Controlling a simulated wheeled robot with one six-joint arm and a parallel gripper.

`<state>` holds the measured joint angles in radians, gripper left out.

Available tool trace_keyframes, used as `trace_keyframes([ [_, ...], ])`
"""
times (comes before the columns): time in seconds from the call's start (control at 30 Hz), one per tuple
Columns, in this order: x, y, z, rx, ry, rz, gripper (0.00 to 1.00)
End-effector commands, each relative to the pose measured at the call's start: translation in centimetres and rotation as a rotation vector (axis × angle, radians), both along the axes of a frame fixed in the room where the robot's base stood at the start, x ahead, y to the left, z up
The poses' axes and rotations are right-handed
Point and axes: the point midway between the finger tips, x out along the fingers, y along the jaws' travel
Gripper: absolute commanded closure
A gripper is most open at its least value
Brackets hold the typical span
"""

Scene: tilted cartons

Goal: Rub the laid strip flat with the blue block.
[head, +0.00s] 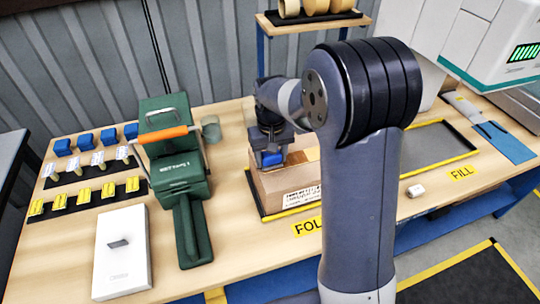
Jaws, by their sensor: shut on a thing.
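A brown carton (280,188) stands on the table inside a yellow-and-black bordered area, with a white printed label on its front. My gripper (271,150) is at the carton's top and shut on a blue block (271,159). The block's lower side is at the top face, but I cannot tell whether it presses on it. The laid strip cannot be made out; my gripper and arm hide much of the carton's top and right side.
Racks of blue, white and yellow pieces and a white box (122,250) lie further left. A grey mat (435,146) marked FILL lies right, largely clear. A white machine (490,40) overhangs the back right.

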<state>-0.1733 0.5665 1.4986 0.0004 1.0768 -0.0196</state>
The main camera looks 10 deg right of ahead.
Motion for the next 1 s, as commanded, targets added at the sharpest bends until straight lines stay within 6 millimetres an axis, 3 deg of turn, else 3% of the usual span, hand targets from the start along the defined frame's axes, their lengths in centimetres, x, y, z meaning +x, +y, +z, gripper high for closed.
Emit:
trace_keyframes([
  [0.2,0.3,-1.8,0.0,-0.001,0.001,-0.002,0.64],
  [1.0,1.0,-5.4,-0.1,-0.001,0.001,-0.001,0.64],
])
